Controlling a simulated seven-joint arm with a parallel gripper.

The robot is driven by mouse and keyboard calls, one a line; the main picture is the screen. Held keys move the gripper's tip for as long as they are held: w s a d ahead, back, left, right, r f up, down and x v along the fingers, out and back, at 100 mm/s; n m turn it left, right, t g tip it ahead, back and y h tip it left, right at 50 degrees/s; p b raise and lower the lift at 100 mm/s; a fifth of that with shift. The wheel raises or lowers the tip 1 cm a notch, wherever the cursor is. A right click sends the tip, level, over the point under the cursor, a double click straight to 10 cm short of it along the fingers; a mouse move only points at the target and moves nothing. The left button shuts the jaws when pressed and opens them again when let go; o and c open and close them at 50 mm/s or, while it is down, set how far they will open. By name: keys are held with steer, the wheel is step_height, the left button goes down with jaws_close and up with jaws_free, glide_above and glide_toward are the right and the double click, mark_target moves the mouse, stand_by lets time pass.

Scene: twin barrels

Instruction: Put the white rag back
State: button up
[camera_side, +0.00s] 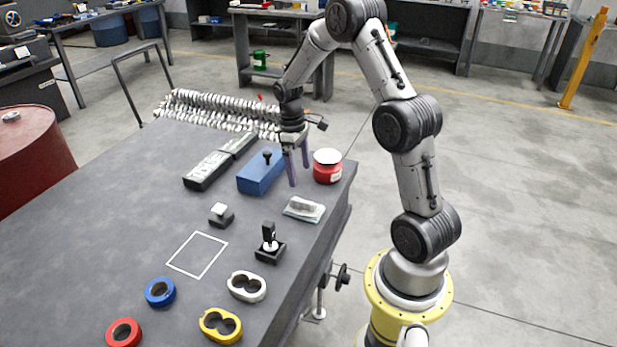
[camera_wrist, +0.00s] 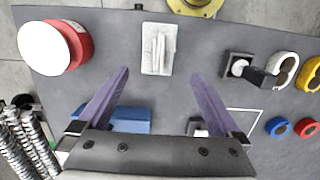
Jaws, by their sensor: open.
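The white rag (camera_side: 304,209) lies folded and flat on the grey table, near its right edge in the side view. In the wrist view the rag (camera_wrist: 158,48) shows whole, just beyond my fingertips and centred between them. My gripper (camera_side: 299,174) points down above the table, between the blue box and the red tin, farther back than the rag. In the wrist view my gripper (camera_wrist: 160,73) is open, with two purple fingers spread and nothing between them. A white square outline (camera_side: 183,270) is marked on the table, and it is empty.
A blue box (camera_side: 258,177) and a red tin (camera_side: 327,173) flank my gripper. A black case (camera_side: 205,176), a small grey block (camera_side: 221,218) and a joystick-like piece (camera_side: 270,254) stand nearby. Blue (camera_side: 160,293) and red (camera_side: 124,332) rings lie at the front. The table's left part is clear.

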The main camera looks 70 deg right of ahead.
steer(key=s+a+r+t+h, duration=0.1)
steer(key=s+a+r+t, duration=0.2)
steer(key=a+r, duration=1)
steer(key=s+a+r+t, duration=0.4)
steer(key=s+a+r, duration=0.2)
steer(key=s+a, duration=0.4)
steer(key=s, duration=0.4)
steer(key=shift+s+y, duration=0.25)
steer(key=shift+y, duration=0.15)
